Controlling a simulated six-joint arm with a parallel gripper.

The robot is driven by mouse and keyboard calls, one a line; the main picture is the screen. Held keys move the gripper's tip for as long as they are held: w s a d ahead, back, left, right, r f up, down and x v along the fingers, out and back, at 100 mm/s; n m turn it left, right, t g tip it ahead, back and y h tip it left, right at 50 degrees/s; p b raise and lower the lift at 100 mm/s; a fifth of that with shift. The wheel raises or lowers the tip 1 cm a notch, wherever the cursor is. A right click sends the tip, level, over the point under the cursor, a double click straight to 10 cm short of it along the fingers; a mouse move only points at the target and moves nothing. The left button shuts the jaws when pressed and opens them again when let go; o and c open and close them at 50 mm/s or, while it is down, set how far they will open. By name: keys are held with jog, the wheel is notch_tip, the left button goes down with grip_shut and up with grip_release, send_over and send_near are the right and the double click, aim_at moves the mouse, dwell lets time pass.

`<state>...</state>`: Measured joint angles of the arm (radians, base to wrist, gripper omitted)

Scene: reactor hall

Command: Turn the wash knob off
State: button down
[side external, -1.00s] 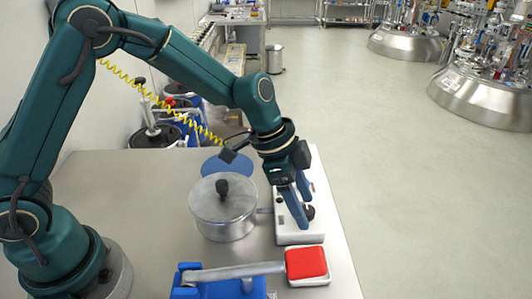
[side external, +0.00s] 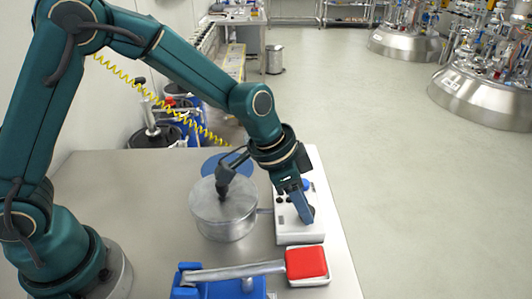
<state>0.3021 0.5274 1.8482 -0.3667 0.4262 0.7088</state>
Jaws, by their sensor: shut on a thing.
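A white control box (side external: 297,236) with knobs on its top stands near the right edge of the metal table. A blue knob (side external: 306,184) and a small dark knob (side external: 281,199) are behind and left of the fingers. No label can be read, so I cannot tell from print which one is the wash knob.
A lidded steel pot (side external: 224,212) with a dark handle stands left of the box. In front are a blue holder (side external: 225,289) and a grey lever with a red pad (side external: 306,263). A blue disc (side external: 226,163) lies behind the pot. The table's right edge is close.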

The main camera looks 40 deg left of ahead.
jog(key=n, duration=0.2)
jog(key=n+y, duration=0.1)
jog(key=n+t+y, duration=0.1)
jog(key=n, duration=0.1)
jog(key=shift+s+d+n, duration=0.1)
jog(key=shift+d+n, duration=0.2)
jog(key=n+y, duration=0.1)
jog(key=n, duration=0.1)
jog(key=n+y, duration=0.1)
jog(key=n, duration=0.2)
jog(key=shift+d, duration=0.2)
jog(key=shift+n, duration=0.3)
jog(key=c, duration=0.5)
grip_release()
jog(key=shift+c, duration=0.2)
jog(key=shift+v, duration=2.6)
